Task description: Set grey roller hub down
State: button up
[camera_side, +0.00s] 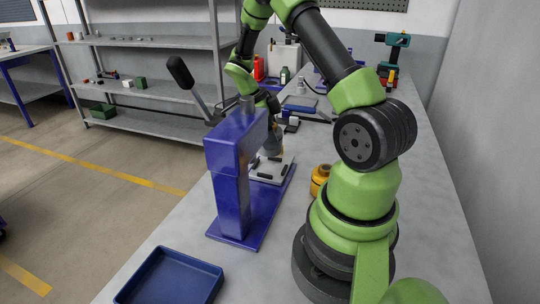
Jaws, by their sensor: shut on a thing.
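My gripper (268,156) points down beside the blue arbor press (232,180), just above a light grey plate (272,174) on the press base. The press column and head hide part of it. The jaws are shut on the grey roller hub, which is too small and too covered here to make out its shape. I cannot tell whether the hub touches the plate.
The press lever (190,84) with its black grip sticks up to the left. A blue tray (172,280) lies at the front. Bottles and a drill (392,52) stand at the back. Bare bench lies along the right.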

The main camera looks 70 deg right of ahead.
aim_at(270, 152)
jog(key=shift+f, duration=2.6)
jog(key=shift+f, duration=0.2)
jog(key=o, duration=1.2)
jog(key=shift+r, duration=0.1)
jog(key=v, duration=1.2)
jog(key=shift+r, duration=0.1)
